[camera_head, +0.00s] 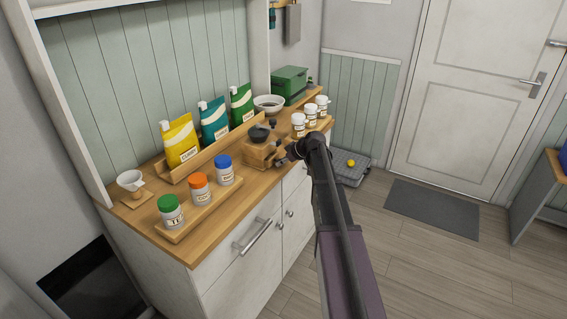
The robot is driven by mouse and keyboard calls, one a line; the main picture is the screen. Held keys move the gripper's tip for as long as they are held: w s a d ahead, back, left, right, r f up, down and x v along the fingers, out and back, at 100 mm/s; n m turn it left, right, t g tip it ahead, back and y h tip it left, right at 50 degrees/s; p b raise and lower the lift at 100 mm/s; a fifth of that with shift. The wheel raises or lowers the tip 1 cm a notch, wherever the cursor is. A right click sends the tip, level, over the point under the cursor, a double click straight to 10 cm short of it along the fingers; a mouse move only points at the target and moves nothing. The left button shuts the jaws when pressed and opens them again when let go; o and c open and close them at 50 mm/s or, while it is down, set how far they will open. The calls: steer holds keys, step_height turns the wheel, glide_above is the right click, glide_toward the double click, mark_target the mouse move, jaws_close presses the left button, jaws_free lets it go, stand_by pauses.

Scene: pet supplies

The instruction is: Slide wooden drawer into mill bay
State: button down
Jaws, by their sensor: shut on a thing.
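The wooden mill (260,152) with a dark bowl-shaped top stands upright on the counter, near its front edge. My gripper (281,161) is at the mill's right front side, low near the counter. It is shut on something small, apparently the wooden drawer. The drawer is mostly hidden by the fingers, and it is too small to tell how far it sits inside the bay. My dark arm comes up from the lower right and covers part of the counter's front.
On the counter (150,222) stand jars with green (171,212), orange (200,190) and blue lids (224,170) to the left. White-lidded jars (310,117) stand right. Pouches in a wooden rack (207,153), a bowl (268,104) and a green box (290,84) stand behind.

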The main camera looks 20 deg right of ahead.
steer(key=shift+w+a, duration=0.5)
steer(key=shift+w, duration=0.15)
steer(key=shift+c, duration=1.9)
jaws_free()
steer(key=shift+s, duration=0.1)
steer(key=s+d+r+p, duration=0.1)
steer(key=s+d, duration=0.8)
steer(key=s, duration=0.3)
steer(key=s+a+r+n+p, duration=0.1)
steer(key=s+a+r+p, duration=0.2)
steer(key=a, duration=0.4)
steer(key=s+a+r+n+g+y+p, duration=0.1)
steer(key=s+a+r+p, duration=0.3)
steer(key=a, duration=0.3)
steer(key=s+a+r+n+p, duration=0.1)
steer(key=s+a+r+p, duration=0.3)
steer(key=a, duration=0.4)
steer(key=shift+s+r+g+y+p, duration=0.25)
steer(key=shift+r+g+y+p, duration=0.05)
steer(key=shift+r+p, duration=0.6)
